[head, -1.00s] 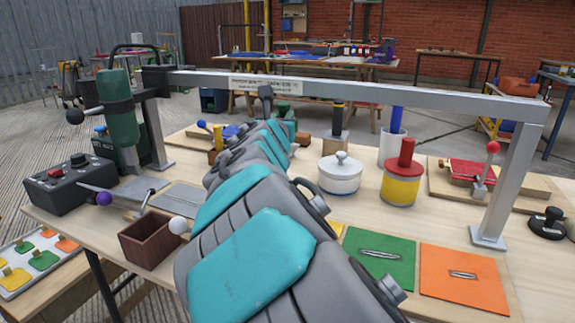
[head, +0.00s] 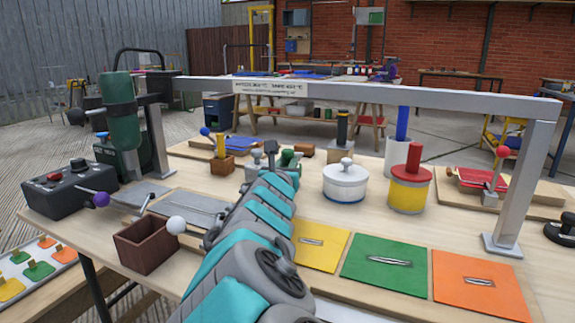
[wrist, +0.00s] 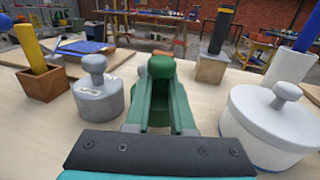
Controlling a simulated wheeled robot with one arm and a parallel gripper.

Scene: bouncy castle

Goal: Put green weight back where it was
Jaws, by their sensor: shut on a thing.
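The green weight (head: 291,157) is a small green piece with a round knob, at the far end of my arm in the head view. In the wrist view its knob (wrist: 160,67) shows straight ahead, in line with my gripper (wrist: 160,92). My gripper is shut on it. The grey weight (wrist: 98,92) stands close on the left, and the white weight (wrist: 270,125) stands on the right, both apart from it. The underside of the green weight is hidden, so I cannot tell whether it touches the table.
A metal crossbar (head: 350,92) spans the table. A red-and-yellow weight (head: 410,190) stands right of the white one. Yellow (head: 318,240), green (head: 384,264) and orange (head: 480,288) plates lie in front. A brown box (head: 147,244) and lever machine are at left.

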